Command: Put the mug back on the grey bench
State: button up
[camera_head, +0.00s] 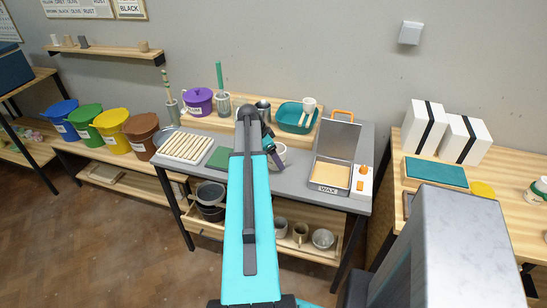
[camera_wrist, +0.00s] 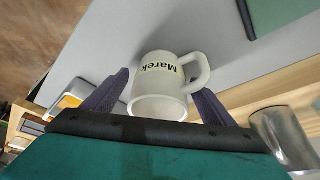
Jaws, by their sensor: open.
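A white mug (camera_wrist: 155,90) with the name "Marek" on it is on the grey bench (camera_wrist: 135,38) in the wrist view, its open rim toward the camera and its handle to the right. In the head view the mug (camera_head: 279,150) is partly hidden behind my arm, on the grey bench (camera_head: 298,170). My gripper (camera_wrist: 163,84) is open, with one dark finger on each side of the mug; the right finger is close to the handle. I cannot tell whether either finger touches the mug.
A green slab (camera_head: 221,154) and a tray of white sticks (camera_head: 184,147) lie left. A teal basin (camera_head: 290,119) and a metal cup (camera_wrist: 287,138) are behind. Grey bench surface near the mug is bare.

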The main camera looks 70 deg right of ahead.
jog(key=shift+r, duration=0.15)
jog(key=b+v, duration=0.2)
jog(key=v, duration=1)
jog(key=shift+b, duration=0.3)
dwell(0.5)
